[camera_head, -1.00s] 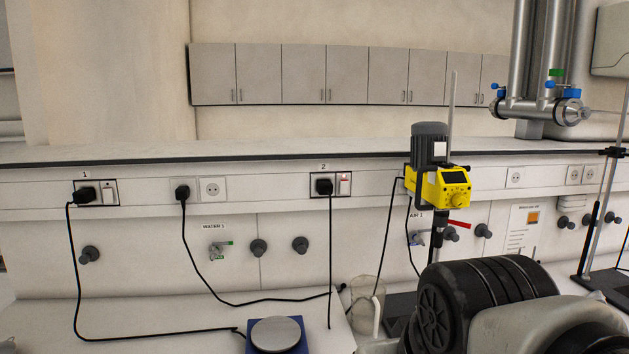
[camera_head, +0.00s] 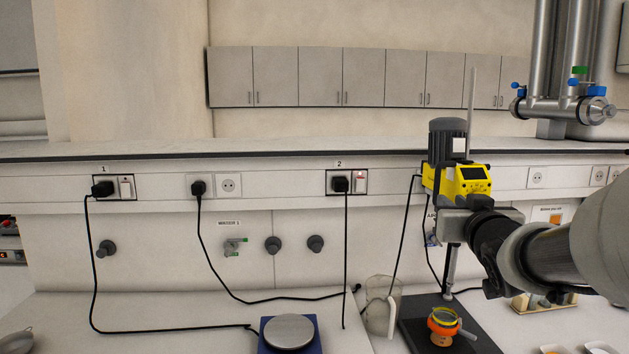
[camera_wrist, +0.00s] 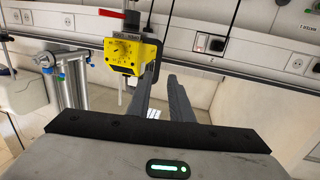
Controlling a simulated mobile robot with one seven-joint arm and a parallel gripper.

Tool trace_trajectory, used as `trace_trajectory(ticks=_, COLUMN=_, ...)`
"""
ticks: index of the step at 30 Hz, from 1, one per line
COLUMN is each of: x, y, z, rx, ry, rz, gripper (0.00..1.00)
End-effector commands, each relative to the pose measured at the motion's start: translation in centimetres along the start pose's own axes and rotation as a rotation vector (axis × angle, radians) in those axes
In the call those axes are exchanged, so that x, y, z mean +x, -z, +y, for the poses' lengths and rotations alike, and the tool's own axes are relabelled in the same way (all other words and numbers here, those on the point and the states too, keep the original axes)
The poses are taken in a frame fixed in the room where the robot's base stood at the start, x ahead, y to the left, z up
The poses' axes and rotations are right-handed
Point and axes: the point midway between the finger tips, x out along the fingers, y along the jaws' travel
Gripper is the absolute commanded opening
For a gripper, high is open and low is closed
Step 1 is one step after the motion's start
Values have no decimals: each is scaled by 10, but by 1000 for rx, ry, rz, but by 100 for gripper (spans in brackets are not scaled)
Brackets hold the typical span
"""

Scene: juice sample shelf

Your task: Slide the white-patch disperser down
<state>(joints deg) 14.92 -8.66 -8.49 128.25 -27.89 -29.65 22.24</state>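The disperser has a yellow housing (camera_head: 455,182) with a dark display and a dark grey motor (camera_head: 447,140) on top. It sits high on an upright rod (camera_head: 471,95) above a black base plate (camera_head: 480,338). In the wrist view its yellow housing (camera_wrist: 133,50) is beyond my fingers, toward the left. My gripper (camera_head: 452,222) is just below the housing in the head view, overlapping the stand. In the wrist view my gripper (camera_wrist: 162,74) has its two dark fingers apart with a gap between them. I cannot tell whether it touches the disperser.
An orange-rimmed vessel (camera_head: 443,322) stands on the base plate. A clear jug (camera_head: 381,308) stands left of it, and a blue scale with a round metal plate (camera_head: 289,332) farther left. Black cables (camera_head: 345,270) hang nearby. Small dishes (camera_head: 555,349) lie at the lower right.

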Motion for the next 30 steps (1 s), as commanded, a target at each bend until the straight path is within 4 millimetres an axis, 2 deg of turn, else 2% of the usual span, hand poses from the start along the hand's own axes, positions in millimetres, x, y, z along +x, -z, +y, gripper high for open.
trace_trajectory(ticks=3, x=8, y=6, z=8, rx=9, ry=7, rz=40, gripper=19)
trace_trajectory(ticks=8, x=24, y=9, z=8, rx=10, ry=10, rz=45, gripper=19)
trace_trajectory(ticks=24, x=138, y=15, z=6, rx=9, ry=11, rz=44, gripper=19)
trace_trajectory(ticks=30, x=167, y=15, z=6, rx=9, ry=9, rz=44, gripper=19)
